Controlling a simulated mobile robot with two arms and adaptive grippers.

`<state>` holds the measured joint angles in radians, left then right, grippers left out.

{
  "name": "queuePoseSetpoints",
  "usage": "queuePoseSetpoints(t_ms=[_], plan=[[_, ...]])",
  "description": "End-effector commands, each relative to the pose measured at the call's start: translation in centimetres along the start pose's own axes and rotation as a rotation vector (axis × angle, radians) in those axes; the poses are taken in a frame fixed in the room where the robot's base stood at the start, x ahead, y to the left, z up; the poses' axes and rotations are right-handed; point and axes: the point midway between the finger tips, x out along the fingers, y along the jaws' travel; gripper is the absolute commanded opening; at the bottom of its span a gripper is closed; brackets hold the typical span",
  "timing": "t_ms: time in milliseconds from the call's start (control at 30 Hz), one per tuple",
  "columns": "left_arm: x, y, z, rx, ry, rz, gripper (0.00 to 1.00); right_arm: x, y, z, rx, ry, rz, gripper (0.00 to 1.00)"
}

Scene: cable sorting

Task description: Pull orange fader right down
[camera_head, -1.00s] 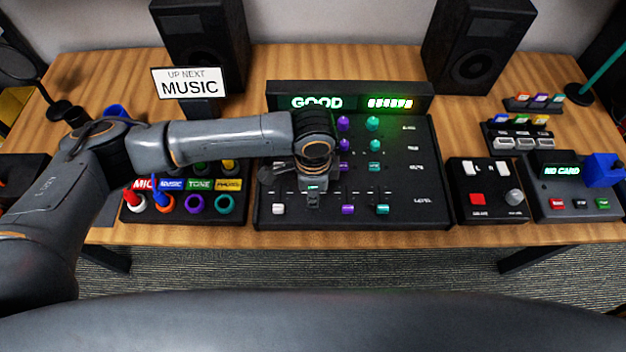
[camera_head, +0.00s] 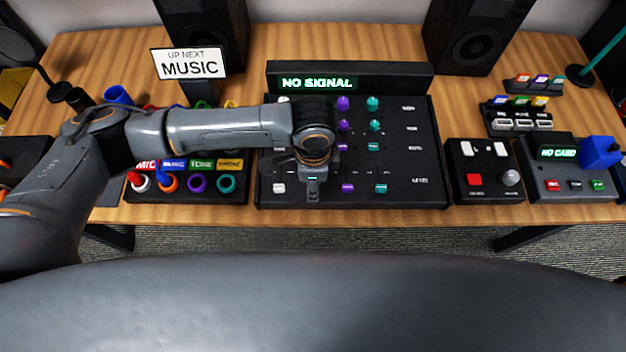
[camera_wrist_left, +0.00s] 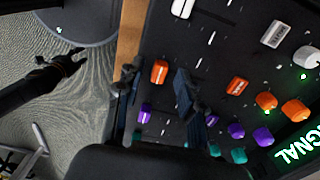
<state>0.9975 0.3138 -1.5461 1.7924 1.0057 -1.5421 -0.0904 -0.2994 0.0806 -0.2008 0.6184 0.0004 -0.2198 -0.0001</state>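The orange fader (camera_wrist_left: 160,72) shows in the left wrist view near the front edge of the black mixer (camera_head: 416,170). It lies roughly in line with the white fader (camera_wrist_left: 183,8) and the purple fader (camera_wrist_left: 145,113). My left gripper (camera_wrist_left: 158,82) is open, with one finger on each side of the orange fader and a visible gap beside it. In the head view my left gripper (camera_head: 313,190) points down over the mixer's front part and hides the orange fader. The mixer's display (camera_head: 317,83) reads NO SIGNAL. My right gripper is not seen.
An orange button (camera_wrist_left: 237,86) and knobs lie beyond the gripper. A purple fader (camera_head: 347,188) and teal fader (camera_head: 381,188) stand close on the right. The cable socket box (camera_head: 190,195) is left of the mixer, and a switch box (camera_head: 483,170) is right.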

Motion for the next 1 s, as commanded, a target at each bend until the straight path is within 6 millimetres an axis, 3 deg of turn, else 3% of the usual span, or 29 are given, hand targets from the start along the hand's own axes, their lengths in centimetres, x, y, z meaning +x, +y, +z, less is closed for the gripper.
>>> queuePoseSetpoints(t_ms=[400, 600, 1000], plan=[[-7.9, -0.1, -0.1, 0.002, 0.003, -0.003, 0.38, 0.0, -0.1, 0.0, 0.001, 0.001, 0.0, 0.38], [-10.8, -0.1, 0.0, 0.0, 0.002, -0.002, 0.38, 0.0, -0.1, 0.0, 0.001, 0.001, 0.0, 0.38], [-11.7, 0.0, 0.0, 0.0, 0.0, 0.0, 0.38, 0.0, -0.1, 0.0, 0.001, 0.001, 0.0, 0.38]])
